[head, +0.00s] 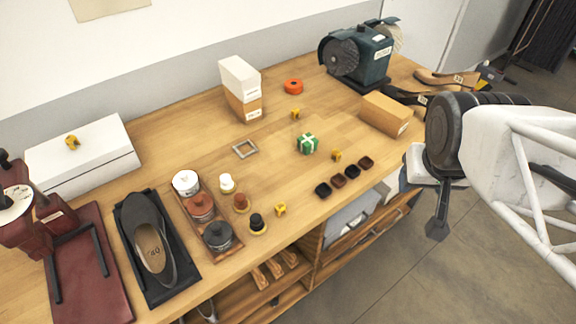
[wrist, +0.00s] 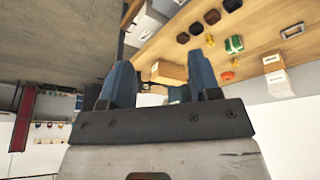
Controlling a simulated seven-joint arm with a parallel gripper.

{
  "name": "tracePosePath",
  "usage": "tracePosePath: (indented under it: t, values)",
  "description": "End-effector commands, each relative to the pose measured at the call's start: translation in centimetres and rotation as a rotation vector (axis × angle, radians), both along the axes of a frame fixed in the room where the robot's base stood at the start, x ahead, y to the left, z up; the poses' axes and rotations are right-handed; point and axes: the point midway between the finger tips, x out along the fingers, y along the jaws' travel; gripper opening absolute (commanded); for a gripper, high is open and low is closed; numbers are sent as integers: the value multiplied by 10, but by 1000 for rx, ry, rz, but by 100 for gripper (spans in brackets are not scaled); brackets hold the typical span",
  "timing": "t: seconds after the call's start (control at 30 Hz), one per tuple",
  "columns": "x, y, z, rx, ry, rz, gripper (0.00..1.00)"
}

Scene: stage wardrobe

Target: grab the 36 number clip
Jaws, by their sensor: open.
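Several small yellow clips show in the head view, and their numbers are too small to read, so I cannot tell which is 36. One yellow clip (head: 295,113) lies near the orange ring, one yellow clip (head: 336,155) is beside the green box, and one yellow clip (head: 280,209) is near the bench's front edge. Another yellow clip (head: 72,142) lies on the white box. My gripper (wrist: 162,82) is open and empty, its blue fingers apart. It is off the bench's right front side, away from every clip.
The wooden bench (head: 180,143) holds a grinder (head: 364,58), a cardboard box (head: 385,114), a green ribboned box (head: 308,143), an orange ring (head: 293,86), small dark trays (head: 352,172), polish tins (head: 201,207), and a shoe (head: 150,240). The bench's middle is mostly clear.

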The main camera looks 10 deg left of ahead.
Motion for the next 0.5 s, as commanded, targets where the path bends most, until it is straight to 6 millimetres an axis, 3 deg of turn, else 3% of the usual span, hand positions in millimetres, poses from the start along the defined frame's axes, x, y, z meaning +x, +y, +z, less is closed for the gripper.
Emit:
tracePosePath:
  t: [0.3,0.5]
  values:
    - [41,42,-59,-28,-222,168,57]
    - [54,82,-95,5,-365,306,57]
